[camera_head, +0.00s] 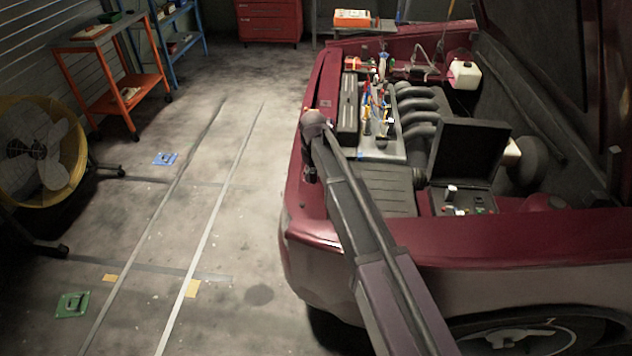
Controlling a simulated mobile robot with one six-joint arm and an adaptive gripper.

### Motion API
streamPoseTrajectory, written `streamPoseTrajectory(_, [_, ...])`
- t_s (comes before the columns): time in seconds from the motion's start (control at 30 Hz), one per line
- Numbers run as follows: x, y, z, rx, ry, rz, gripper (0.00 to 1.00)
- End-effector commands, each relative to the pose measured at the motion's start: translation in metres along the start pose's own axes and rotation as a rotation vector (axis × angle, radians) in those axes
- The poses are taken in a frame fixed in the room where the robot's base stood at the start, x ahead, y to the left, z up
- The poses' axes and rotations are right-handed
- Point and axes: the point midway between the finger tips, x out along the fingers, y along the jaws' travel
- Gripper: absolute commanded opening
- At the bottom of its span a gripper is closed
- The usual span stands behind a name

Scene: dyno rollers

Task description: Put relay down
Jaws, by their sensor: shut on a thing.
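My arm reaches from the bottom of the head view over the front of the dark red car. My gripper (311,172) hangs from its far end at the car's left edge, dark and partly hidden by my own arm. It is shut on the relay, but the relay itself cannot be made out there. An open black fuse box (471,150) stands in the engine bay with its lid up. Small parts and a white-topped piece (451,192) sit in it.
The engine (418,115) and colored wiring fill the bay. A white reservoir (464,75) is at the back. A yellow fan (40,150), an orange cart (110,75) and a red tool cabinet (269,20) stand around. The floor between fan and car is mostly clear.

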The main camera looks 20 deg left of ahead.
Motion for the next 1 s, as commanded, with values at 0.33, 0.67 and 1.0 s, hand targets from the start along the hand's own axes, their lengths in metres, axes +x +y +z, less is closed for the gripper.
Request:
streamPoseTrajectory(0.33, [0.028, 0.004, -0.005, -0.001, 0.0, 0.0, 0.0])
streamPoseTrajectory(0.67, [0.036, 0.004, -0.005, -0.001, 0.0, 0.0, 0.0])
streamPoseTrajectory(1.0, [0.038, 0.004, -0.005, -0.001, 0.0, 0.0, 0.0])
